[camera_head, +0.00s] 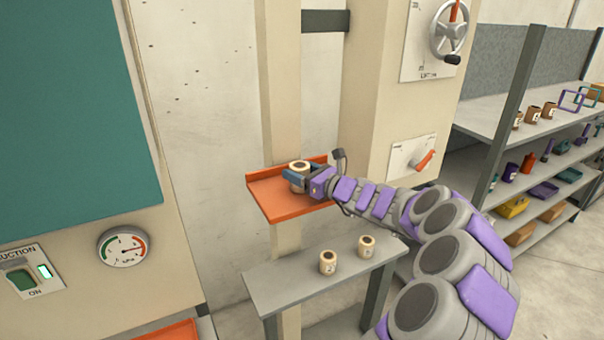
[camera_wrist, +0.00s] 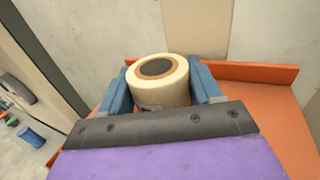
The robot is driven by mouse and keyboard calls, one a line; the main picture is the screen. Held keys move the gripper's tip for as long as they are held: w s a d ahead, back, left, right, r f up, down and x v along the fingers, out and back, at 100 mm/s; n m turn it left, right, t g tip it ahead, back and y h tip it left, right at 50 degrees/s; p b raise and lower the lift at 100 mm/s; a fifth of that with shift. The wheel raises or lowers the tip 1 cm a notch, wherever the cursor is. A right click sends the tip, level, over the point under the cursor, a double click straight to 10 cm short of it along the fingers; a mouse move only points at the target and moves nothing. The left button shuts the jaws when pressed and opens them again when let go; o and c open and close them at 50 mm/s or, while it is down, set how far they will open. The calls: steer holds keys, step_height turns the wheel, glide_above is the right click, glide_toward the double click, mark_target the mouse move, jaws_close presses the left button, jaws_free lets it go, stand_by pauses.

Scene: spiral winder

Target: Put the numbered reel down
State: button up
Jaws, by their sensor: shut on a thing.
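A cream reel (camera_head: 299,176) with a brown core and dark centre is held between the blue fingers of my gripper (camera_head: 297,180). It stands upright over the orange tray (camera_head: 281,207) on the post. The wrist view shows the reel (camera_wrist: 159,82) between both blue jaws of my gripper (camera_wrist: 160,90), with the orange tray (camera_wrist: 285,120) behind and to the right. The reel's lower part is hidden by my gripper, so I cannot tell whether it touches the tray. No number shows on this reel.
Two similar reels with marks, one left (camera_head: 328,262) and one right (camera_head: 366,246), stand on a grey shelf (camera_head: 290,277) below the tray. Stocked shelving (camera_head: 545,125) stands farther right.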

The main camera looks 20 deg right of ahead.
steer(key=shift+f, duration=0.15)
steer(key=shift+d, duration=0.35)
steer(key=o, duration=0.6)
steer(key=shift+d, duration=0.4)
steer(key=o, duration=0.3)
steer(key=shift+d+f, duration=0.1)
steer(key=shift+d, duration=0.4)
steer(key=shift+o, duration=1)
steer(key=shift+a, duration=0.1)
steer(key=shift+s+a+r, duration=0.15)
steer(key=shift+a+r, duration=0.05)
steer(key=shift+a, duration=0.7)
steer(key=v, duration=1.2)
steer(key=shift+p, duration=0.3)
